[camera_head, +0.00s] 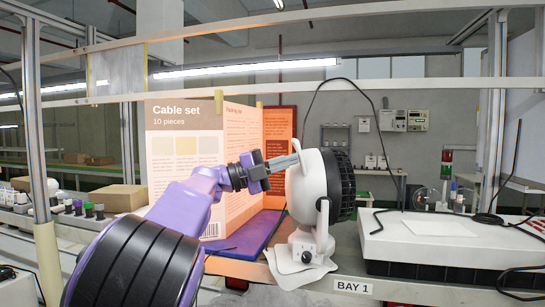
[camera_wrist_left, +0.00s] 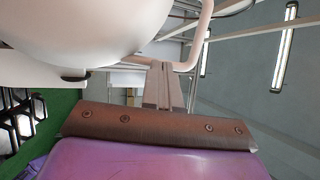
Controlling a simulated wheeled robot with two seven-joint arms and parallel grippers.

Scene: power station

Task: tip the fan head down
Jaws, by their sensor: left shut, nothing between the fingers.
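The white fan (camera_head: 312,185) stands on the bench, its dark grille (camera_head: 341,185) facing right and its rounded back facing left. Its head looks roughly level on the bracket and foot (camera_head: 306,248). My left gripper (camera_head: 290,161) reaches in from the left at the upper back of the fan head, fingers shut and empty. In the left wrist view, the shut fingers (camera_wrist_left: 160,82) point past the white fan head (camera_wrist_left: 85,28) toward a pale curved bar (camera_wrist_left: 203,40). I cannot tell whether the fingertips touch the fan. My right gripper is not in view.
A tall orange "Cable set" board (camera_head: 185,165) stands behind my left arm. A blue-purple mat (camera_head: 245,240) lies left of the fan's foot. A white flat-topped unit (camera_head: 440,232) with black cables sits at right. A "BAY 1" label (camera_head: 353,288) marks the bench's front edge.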

